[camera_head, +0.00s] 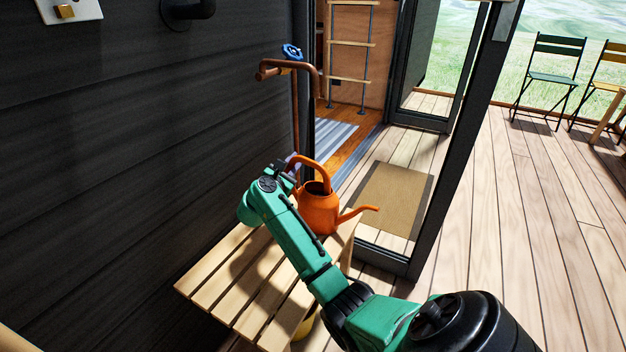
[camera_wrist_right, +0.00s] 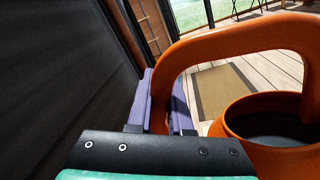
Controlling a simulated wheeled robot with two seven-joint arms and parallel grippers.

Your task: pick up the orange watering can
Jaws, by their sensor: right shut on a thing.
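The orange watering can (camera_head: 320,214) is upright at the far end of a slatted wooden bench (camera_head: 202,281), its spout toward the right. I cannot tell whether its base touches the slats. My right gripper (camera_head: 294,163) is shut on the near left part of the can's arched handle. In the right wrist view the purple fingers of my right gripper (camera_wrist_right: 163,104) sit on both sides of the handle, and the can's round opening and orange body (camera_wrist_right: 240,150) show at the right. My green forearm hides part of the bench. My left gripper is not in view.
A dark plank wall (camera_head: 120,150) runs along the left. A copper pipe (camera_head: 296,110) with a blue valve (camera_head: 292,52) stands behind the can. A glass door with a dark frame (camera_head: 470,150) is to the right, near a doormat (camera_head: 395,198). The deck at right is open, with chairs (camera_head: 556,75) far back.

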